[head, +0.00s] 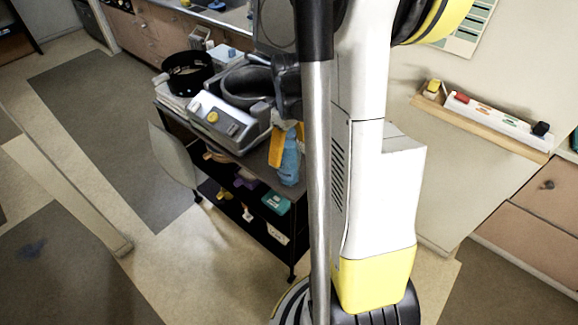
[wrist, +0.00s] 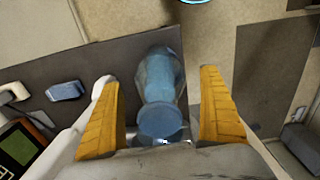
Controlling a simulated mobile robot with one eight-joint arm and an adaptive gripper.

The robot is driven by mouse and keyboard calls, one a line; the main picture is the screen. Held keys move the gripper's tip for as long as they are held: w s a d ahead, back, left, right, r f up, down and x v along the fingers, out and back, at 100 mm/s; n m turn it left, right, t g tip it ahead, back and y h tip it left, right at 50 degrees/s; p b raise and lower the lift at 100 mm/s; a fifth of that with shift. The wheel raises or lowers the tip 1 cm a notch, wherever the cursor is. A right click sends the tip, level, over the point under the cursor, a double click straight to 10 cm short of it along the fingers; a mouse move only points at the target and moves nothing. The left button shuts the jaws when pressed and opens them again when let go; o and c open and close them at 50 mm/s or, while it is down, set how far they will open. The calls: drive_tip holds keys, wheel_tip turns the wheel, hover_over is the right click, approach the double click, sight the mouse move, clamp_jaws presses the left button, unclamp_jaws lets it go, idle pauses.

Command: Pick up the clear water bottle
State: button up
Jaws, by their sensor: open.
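The clear water bottle (head: 288,165) is bluish and see-through. It stands near the front right corner of the dark cart top in the head view. In the wrist view the bottle (wrist: 160,82) lies between the two yellow finger pads of my gripper (wrist: 166,112). The fingers are apart, with a visible gap on each side of the bottle. In the head view one yellow finger (head: 277,147) shows just left of the bottle's upper part, and my arm hides some of the area to the right.
The lower shelf holds small items, including a teal box (head: 275,202). A wall shelf (head: 480,122) is at right. Open floor lies left.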

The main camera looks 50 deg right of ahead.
drive_tip(key=shift+f, duration=0.9)
drive_tip(key=shift+r, duration=0.1)
drive_tip(key=shift+c, duration=0.2)
drive_tip(key=c, duration=1.5)
wheel_tip(320, 180, up, 4)
drive_tip(key=shift+r+p, duration=0.2)
drive_tip(key=shift+p, duration=0.9)
drive_tip(key=s+d+r+p, duration=0.1)
drive_tip(key=s+d+r, duration=0.1)
drive_tip(key=s, duration=0.1)
drive_tip(key=s+d+r+p, duration=0.1)
drive_tip(key=s+d+r, duration=0.1)
drive_tip(key=s, duration=0.1)
drive_tip(key=s+d+r+p, duration=0.1)
drive_tip(key=s+d+r, duration=0.1)
drive_tip(key=s, duration=0.1)
drive_tip(key=shift+s+d+r, duration=0.2)
drive_tip(key=shift+s+r, duration=0.1)
drive_tip(key=shift+s, duration=0.1)
